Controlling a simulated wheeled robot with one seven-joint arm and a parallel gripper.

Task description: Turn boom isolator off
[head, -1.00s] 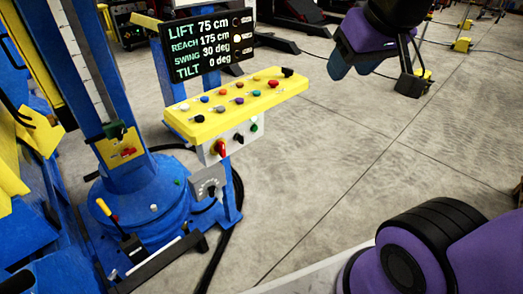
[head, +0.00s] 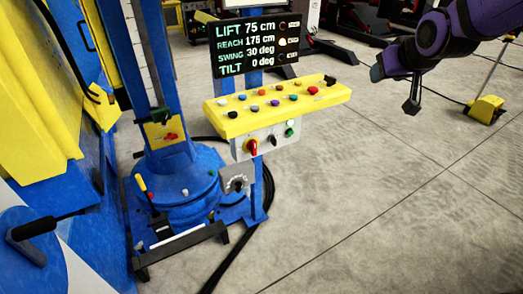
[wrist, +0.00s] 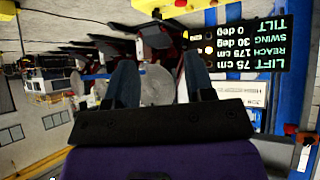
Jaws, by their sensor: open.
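A second red handle (head: 170,136) is on a yellow plate on the blue column. No readable label shows which is the boom isolator. My gripper (head: 376,72) is in the air to the right of the panel, apart from it and from both handles. In the wrist view its two dark fingers (wrist: 160,88) are spread with nothing between them.
The panel carries several coloured knobs. The display (head: 258,45) above reads lift 75, reach 175, swing 30, tilt 0. A grey dial box (head: 237,183) hangs below. Black cable (head: 240,262) lies on the floor. Concrete floor (head: 370,200) right of the panel is clear.

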